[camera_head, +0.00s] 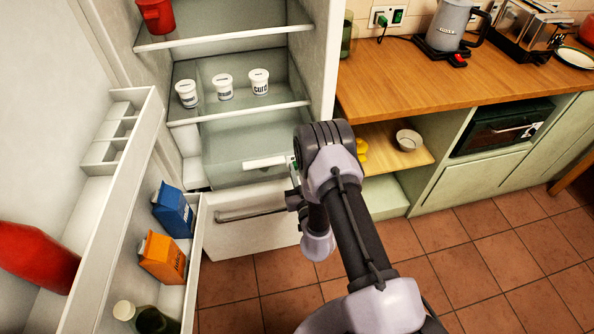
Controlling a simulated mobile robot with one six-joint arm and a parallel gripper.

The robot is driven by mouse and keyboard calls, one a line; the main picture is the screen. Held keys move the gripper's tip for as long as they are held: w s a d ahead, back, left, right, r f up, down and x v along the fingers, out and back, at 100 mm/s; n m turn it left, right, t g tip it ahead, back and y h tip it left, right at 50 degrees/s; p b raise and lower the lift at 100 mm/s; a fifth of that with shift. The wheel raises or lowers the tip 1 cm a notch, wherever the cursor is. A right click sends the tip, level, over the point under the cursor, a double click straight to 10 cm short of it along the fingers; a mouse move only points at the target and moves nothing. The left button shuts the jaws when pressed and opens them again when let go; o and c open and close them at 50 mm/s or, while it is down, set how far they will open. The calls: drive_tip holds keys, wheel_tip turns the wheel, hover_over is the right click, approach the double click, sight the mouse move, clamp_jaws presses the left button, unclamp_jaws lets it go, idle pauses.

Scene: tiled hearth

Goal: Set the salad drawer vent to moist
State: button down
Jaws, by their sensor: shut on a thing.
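The clear salad drawer (228,172) sits at the bottom of the open fridge compartment. A pale vent strip (264,163) runs along its upper front, with a small green patch at its right end. My gripper (294,186) is at the right end of the strip, largely hidden by my arm. It is shut at the vent's slider, which I cannot make out behind the arm. The vent's markings are too small to read.
The open fridge door (140,130) on the left holds a blue carton (173,210), an orange carton (162,257) and bottles. White tubs (223,87) stand on the shelf above. A lower white drawer (248,217) is below. A wooden counter (440,85) stands right; floor is clear front right.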

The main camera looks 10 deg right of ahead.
drive_tip(key=shift+d, duration=0.1)
idle(0.3)
drive_tip(key=d, duration=0.4)
drive_tip(key=shift+d, duration=0.35)
drive_tip(key=c, duration=1.4)
unclamp_jaws()
drive_tip(key=shift+d, duration=0.15)
drive_tip(key=shift+c, duration=0.2)
